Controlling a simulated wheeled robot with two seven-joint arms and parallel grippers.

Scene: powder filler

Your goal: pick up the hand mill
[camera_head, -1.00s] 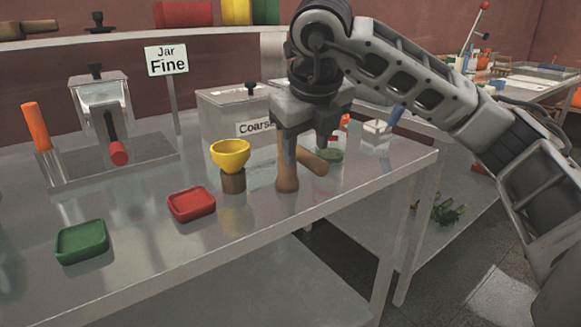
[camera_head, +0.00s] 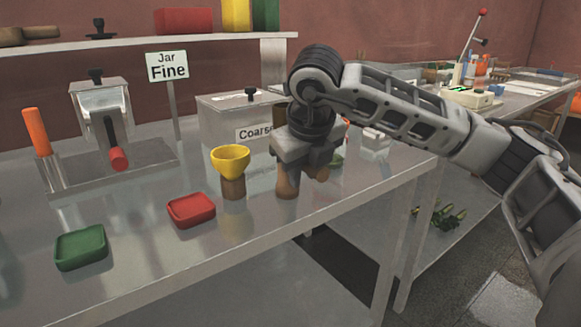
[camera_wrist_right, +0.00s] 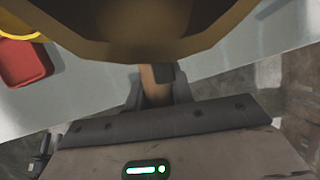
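The hand mill appears to be the wooden-brown piece (camera_head: 286,183) standing on the metal table under my right gripper (camera_head: 306,172). A second brown part shows just right of it, mostly hidden. In the right wrist view, a large dark-gold rounded shape fills the top, very close to the camera. Below it, a wooden part (camera_wrist_right: 155,92) shows between the fingers of my right gripper (camera_wrist_right: 157,88). The gripper points down, low over the brown piece; its fingertips are hidden in the head view, and I cannot tell whether they press on it. My left gripper is out of view.
A yellow cup on a brown base (camera_head: 232,187) stands close left of my right gripper. A red tray (camera_head: 191,210) and a green tray (camera_head: 81,247) lie further left. The "Coarse" box (camera_head: 228,112) is behind. The table's front edge is near.

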